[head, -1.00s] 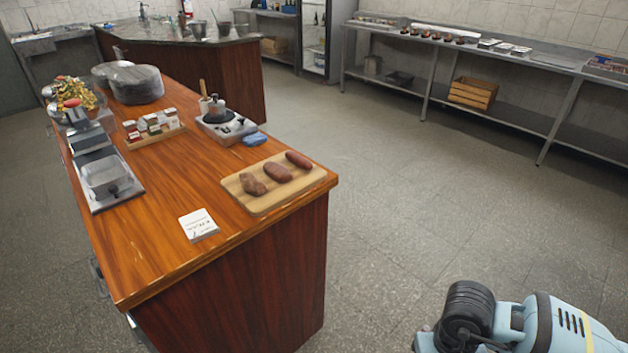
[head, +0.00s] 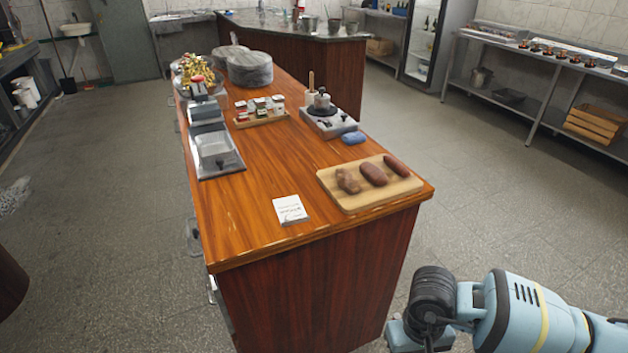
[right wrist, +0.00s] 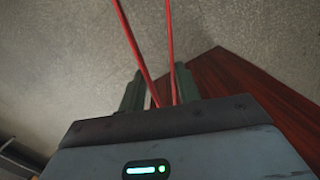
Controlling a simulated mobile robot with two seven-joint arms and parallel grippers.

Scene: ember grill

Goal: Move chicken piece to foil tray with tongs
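Red tongs (right wrist: 140,52) show in the right wrist view as two long red arms that reach away from my right gripper (right wrist: 160,88). The gripper's two dark fingers stand on either side of them, and it looks shut on the tongs. The floor and a dark red wooden panel lie beyond. In the head view my right arm shows at the lower right, its gripper not visible. My left gripper is in no view. I cannot make out a chicken piece or a foil tray for certain in either view.
A wooden counter (head: 245,225) holds a cutting board (head: 345,203) with three brown pieces, a white card (head: 290,209), a spice rack (head: 262,119) and metal pans. A steel bench (head: 552,62) with several small items stands at the back right. The floor between is clear.

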